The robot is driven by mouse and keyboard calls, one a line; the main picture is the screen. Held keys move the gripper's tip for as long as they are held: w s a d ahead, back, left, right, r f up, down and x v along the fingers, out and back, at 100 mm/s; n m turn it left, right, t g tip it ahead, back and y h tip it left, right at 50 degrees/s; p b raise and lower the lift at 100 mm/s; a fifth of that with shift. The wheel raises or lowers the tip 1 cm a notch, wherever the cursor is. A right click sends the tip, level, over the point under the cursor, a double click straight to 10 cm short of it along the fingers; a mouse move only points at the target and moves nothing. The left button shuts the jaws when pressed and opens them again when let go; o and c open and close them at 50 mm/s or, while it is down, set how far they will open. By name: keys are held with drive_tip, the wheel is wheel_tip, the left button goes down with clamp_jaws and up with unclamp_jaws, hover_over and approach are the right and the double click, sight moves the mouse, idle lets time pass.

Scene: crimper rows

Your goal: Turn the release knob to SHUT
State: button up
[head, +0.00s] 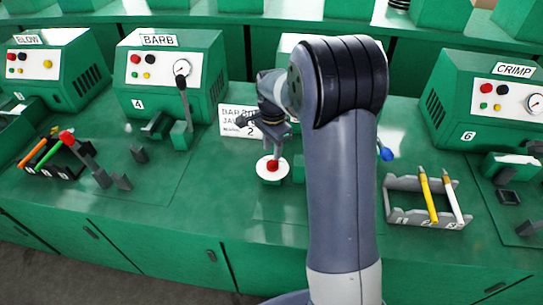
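A red knob (272,164) sits on a round white plate (268,177) on the green bench, in the middle of the head view. I take it for the release knob; no SHUT mark is readable at this size, nor which way the knob points. My gripper (268,138) is just above and behind the knob in the picture. Its fingertips are small and partly merge with the dark parts around them, so I cannot tell whether they are open or touch the knob. My own arm hides most of the machine behind.
A sign marked 2 (240,121) stands left of my gripper. The BARB machine (170,85) with an upright lever is at left, the CRIMP machine (503,95) at right. A grey rack (405,213) holds yellow and white tools. A blue ball-ended handle (386,154) shows beside my arm.

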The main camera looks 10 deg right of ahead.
sight(273, 160)
drive_tip(key=shift+f, duration=2.4)
clamp_jaws()
